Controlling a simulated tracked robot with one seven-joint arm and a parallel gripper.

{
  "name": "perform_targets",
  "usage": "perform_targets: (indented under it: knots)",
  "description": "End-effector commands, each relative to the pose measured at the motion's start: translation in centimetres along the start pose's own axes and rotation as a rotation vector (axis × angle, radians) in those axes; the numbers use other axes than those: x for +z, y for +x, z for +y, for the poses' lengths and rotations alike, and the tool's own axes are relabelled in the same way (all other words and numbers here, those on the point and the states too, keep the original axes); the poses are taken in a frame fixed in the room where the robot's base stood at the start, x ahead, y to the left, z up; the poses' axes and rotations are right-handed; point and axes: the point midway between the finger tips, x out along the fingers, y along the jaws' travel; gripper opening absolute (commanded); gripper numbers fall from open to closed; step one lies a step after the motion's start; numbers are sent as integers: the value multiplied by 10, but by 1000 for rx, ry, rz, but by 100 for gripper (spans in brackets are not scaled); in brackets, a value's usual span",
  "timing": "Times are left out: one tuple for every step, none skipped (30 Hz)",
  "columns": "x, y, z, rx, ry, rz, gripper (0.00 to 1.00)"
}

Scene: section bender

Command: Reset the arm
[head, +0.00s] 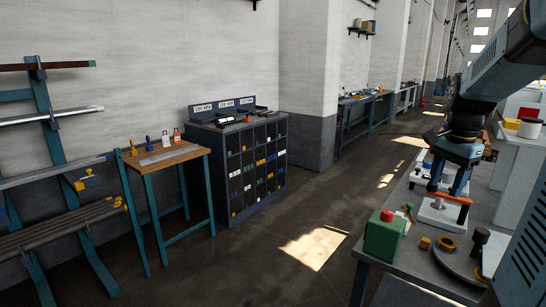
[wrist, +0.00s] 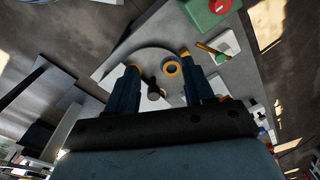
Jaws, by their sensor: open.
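My arm reaches in from the upper right of the head view. My gripper (head: 449,183) hangs from it over the grey bench (head: 395,290), fingers down. In the wrist view my gripper (wrist: 158,60) shows two dark blue fingers with orange tips, spread apart. Nothing is held between them. I cannot tell how high the tips are above the bench.
A green box with a red button (head: 385,236) stands at the bench's near left corner. A dark cabinet (head: 224,175), wooden-topped table (head: 165,157) and bar rack (head: 65,185) stand at left. Open floor lies between.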

Motion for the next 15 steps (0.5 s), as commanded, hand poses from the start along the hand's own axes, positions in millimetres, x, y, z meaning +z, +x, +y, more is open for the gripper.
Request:
perform_targets:
  knots:
    - [6,-3,0,-11,-28,4,52]
    - [10,-4,1,-18,-44,6,52]
    - [15,-6,2,-26,-69,9,52]
    - [19,-7,2,-33,-87,12,52]
    - [24,-9,2,-41,-108,16,52]
    - [30,-11,3,-51,-138,21,52]
    - [35,-12,4,-59,-161,25,52]
    - [41,-14,5,-68,-188,29,52]
    - [49,-17,6,-81,-227,38,52]
    - [56,-19,8,-91,-259,44,52]
    - [64,-21,9,-104,-295,53,52]
    - [75,-24,12,-119,-347,65,52]
    - [83,-26,14,-130,-386,75,52]
    - [92,-27,16,-141,-425,86,52]
    - [102,-30,19,-155,-478,102,52]
